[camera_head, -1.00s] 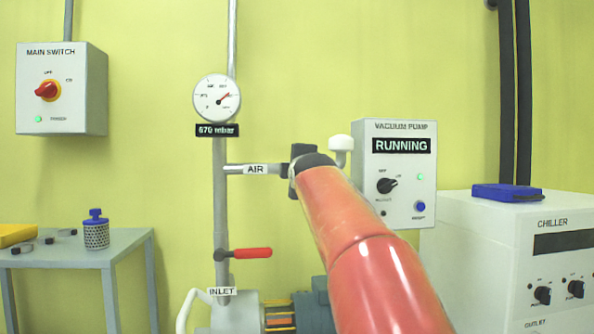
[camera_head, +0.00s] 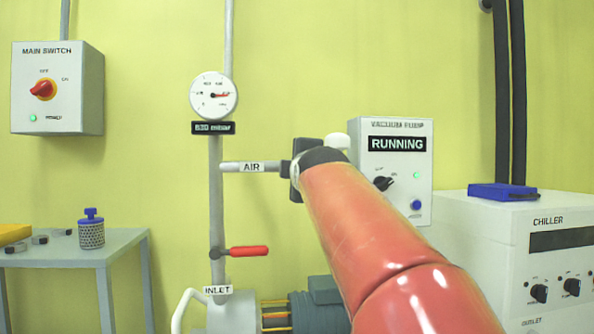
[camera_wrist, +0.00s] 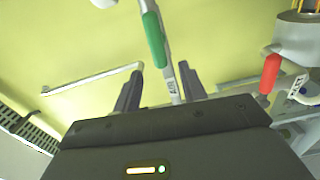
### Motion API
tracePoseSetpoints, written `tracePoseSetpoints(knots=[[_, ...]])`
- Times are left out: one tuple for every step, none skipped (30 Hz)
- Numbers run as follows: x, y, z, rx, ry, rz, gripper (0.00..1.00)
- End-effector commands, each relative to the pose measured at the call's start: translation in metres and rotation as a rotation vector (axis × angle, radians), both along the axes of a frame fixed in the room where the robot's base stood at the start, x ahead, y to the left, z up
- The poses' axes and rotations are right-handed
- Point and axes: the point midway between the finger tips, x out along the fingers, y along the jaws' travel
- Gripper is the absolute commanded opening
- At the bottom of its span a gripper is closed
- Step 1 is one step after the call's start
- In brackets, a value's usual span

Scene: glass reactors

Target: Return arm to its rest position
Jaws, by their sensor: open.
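My gripper (camera_wrist: 161,80) shows in the wrist view with its two dark fingers apart and nothing held between them. A pipe with a green handle (camera_wrist: 154,38) lies beyond the gap between the fingers. In the head view my red-orange arm reaches up from the lower right. The dark gripper end (camera_head: 304,168) is by the right end of the AIR pipe (camera_head: 235,167); I cannot tell whether they touch. The arm hides most of the fingers in this view.
A red valve handle (camera_head: 248,251) is on the upright pipe below a gauge (camera_head: 213,96). The vacuum pump box (camera_head: 412,208) reads RUNNING. A chiller (camera_head: 470,215) stands right, a grey table (camera_head: 122,246) left, and the main switch box (camera_head: 75,112) upper left.

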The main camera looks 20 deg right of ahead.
Motion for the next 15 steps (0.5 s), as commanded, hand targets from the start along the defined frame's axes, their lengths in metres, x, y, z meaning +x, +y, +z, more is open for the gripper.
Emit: tracePoseSetpoints(knots=[[0.000, 0.000, 0.000, 0.000, 0.000, 0.000, 0.42], [0.000, 0.000, 0.000, 0.000, 0.000, 0.000, 0.42], [0.000, 0.000, 0.000, 0.000, 0.000, 0.000, 0.42], [0.000, 0.000, 0.000, 0.000, 0.000, 0.000, 0.42], [0.000, 0.000, 0.000, 0.000, 0.000, 0.000, 0.42], [0.000, 0.000, 0.000, 0.000, 0.000, 0.000, 0.42], [0.000, 0.000, 0.000, 0.000, 0.000, 0.000, 0.42], [0.000, 0.000, 0.000, 0.000, 0.000, 0.000, 0.42], [0.000, 0.000, 0.000, 0.000, 0.000, 0.000, 0.42], [0.000, 0.000, 0.000, 0.000, 0.000, 0.000, 0.42], [0.000, 0.000, 0.000, 0.000, 0.000, 0.000, 0.42], [0.000, 0.001, -0.001, 0.006, 0.002, 0.001, 0.42], [-0.001, 0.002, -0.002, 0.015, 0.007, 0.004, 0.42], [-0.003, 0.005, -0.006, 0.033, 0.014, 0.007, 0.42], [-0.006, 0.010, -0.012, 0.070, 0.028, 0.012, 0.42]])
